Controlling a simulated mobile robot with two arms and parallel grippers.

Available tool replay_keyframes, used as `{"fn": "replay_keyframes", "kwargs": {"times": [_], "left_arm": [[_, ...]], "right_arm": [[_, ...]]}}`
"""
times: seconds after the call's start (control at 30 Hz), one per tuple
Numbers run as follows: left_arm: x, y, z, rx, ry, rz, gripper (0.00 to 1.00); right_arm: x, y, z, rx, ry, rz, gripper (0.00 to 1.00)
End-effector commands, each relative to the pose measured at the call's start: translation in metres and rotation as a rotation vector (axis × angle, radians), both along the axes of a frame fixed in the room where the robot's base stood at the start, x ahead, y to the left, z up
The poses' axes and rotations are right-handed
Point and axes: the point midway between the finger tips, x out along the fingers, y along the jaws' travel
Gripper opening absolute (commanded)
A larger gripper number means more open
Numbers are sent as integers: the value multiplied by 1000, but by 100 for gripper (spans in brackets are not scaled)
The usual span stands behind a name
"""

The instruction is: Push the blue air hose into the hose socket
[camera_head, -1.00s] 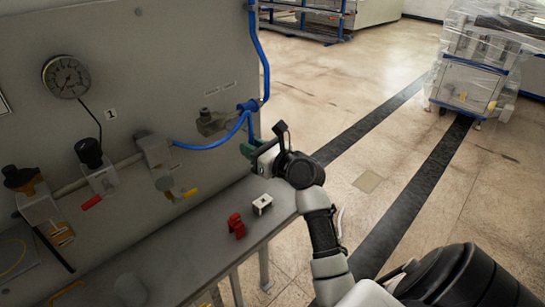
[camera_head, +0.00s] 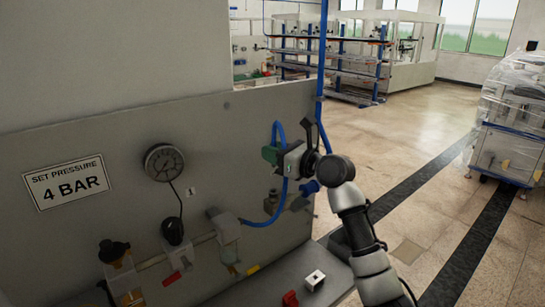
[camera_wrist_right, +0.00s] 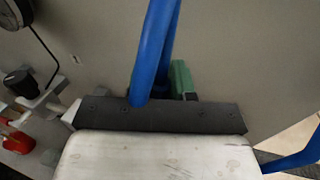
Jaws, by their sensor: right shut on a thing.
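The blue air hose (camera_head: 265,222) leaves a clear-bowled unit on the panel, curves up and passes behind my right gripper (camera_head: 272,155). Its upper part shows above the green fingertips. The right gripper is shut on the hose in front of the panel. In the right wrist view the blue hose (camera_wrist_right: 155,50) rises beyond the dark gripper edge, beside a green fingertip (camera_wrist_right: 183,80). A grey fitting (camera_head: 272,203), which may be the hose socket, is on the panel below the gripper, apart from it. Its opening is too small to tell. My left gripper is out of view.
A second blue line (camera_head: 321,90) runs down the panel's right edge to a blue connector (camera_head: 310,187). A gauge (camera_head: 164,162), black knobs and red levers are on the panel at left. A white block (camera_head: 315,280) and a red part (camera_head: 290,299) lie on the ledge.

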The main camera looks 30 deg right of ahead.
Motion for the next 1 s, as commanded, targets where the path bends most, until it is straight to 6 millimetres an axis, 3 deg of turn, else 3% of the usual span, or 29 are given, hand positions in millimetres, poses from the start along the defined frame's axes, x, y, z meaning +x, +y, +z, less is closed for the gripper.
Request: {"fn": "replay_keyframes", "kwargs": {"times": [0.37,0.4,0.7,1.0], "left_arm": [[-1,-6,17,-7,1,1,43],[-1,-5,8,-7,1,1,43],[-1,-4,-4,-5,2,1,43],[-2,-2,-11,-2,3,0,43]], "right_arm": [[0,0,3,1,3,6,0],[0,0,-7,1,3,6,0],[0,0,-38,1,1,6,0],[0,0,-56,0,1,6,0]]}}
